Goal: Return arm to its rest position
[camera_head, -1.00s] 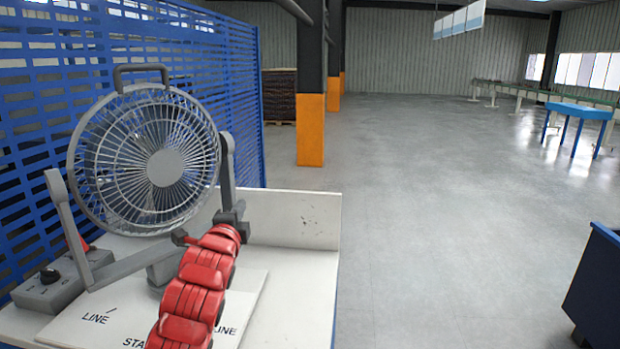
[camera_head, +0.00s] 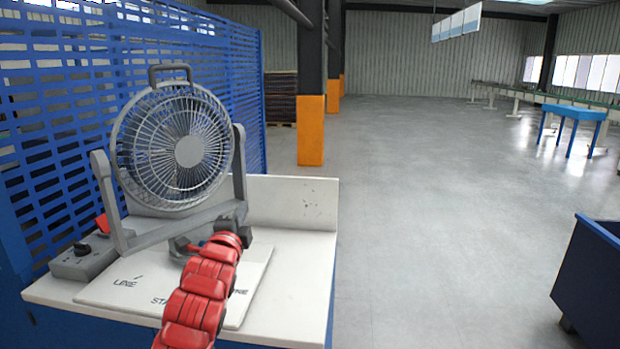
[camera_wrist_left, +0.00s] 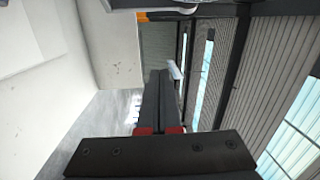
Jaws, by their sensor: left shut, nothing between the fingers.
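My left arm, with red links, comes up from the bottom of the head view. Its dark left gripper (camera_head: 234,220) is near the fan's stand, over the white table; its fingers are small and partly hidden there. In the left wrist view the two dark fingers (camera_wrist_left: 158,100) lie together, shut, with nothing held. A grey fan (camera_head: 180,148) with a round wire cage stands upright on the table, just left of and behind the gripper. I cannot tell whether the gripper touches its frame. My right gripper is in neither view.
The white table (camera_head: 315,255) has a raised back panel, a lettered board (camera_head: 120,287) and a grey control box (camera_head: 82,258). A blue slatted fence (camera_head: 60,130) stands behind. Open floor lies to the right, with a blue bin (camera_head: 590,275).

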